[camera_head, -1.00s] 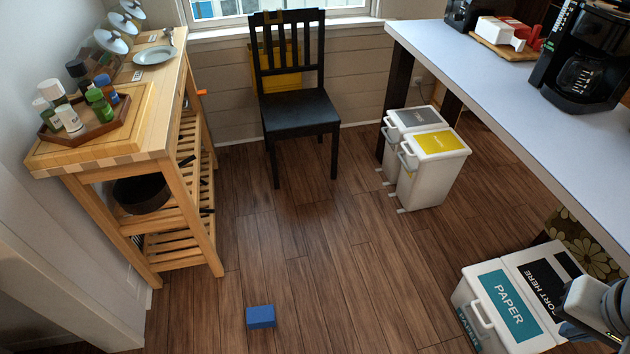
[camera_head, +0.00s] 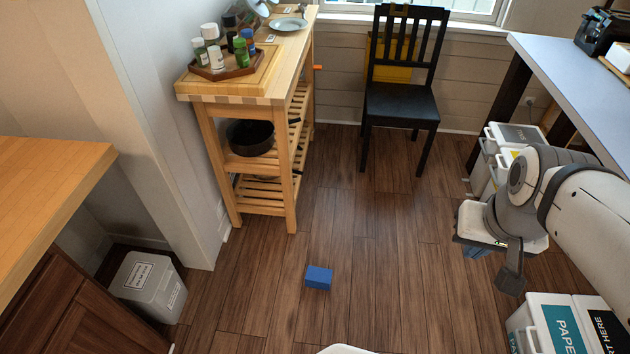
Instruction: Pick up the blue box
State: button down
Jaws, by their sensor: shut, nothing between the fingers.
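The blue box (camera_head: 319,277) lies on the wooden floor at the lower middle of the head view. It is small, fully visible and clear of other things. My gripper (camera_head: 510,280) is at the right, at the end of my grey and white arm. It hangs over the floor to the right of the blue box, well apart from it. Its dark jaws are shut and empty, and partly hidden by the wrist.
A wooden cart (camera_head: 272,110) stands behind and left of the box. A black chair (camera_head: 400,105) is at the back. White bins (camera_head: 548,325) stand at the lower right, and a grey bin (camera_head: 148,288) at the lower left. The floor around the box is clear.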

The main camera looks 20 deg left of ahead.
aim_at(316, 278)
jog(key=u, duration=1.05)
jog(key=k, duration=0.9)
jog(key=z, duration=0.15)
jog(key=i, duration=0.9)
jog(key=u, duration=0.05)
jog(key=k, duration=0.65)
jog(key=u, duration=0.25)
jog(key=i, duration=0.8)
jog(key=u, duration=0.1)
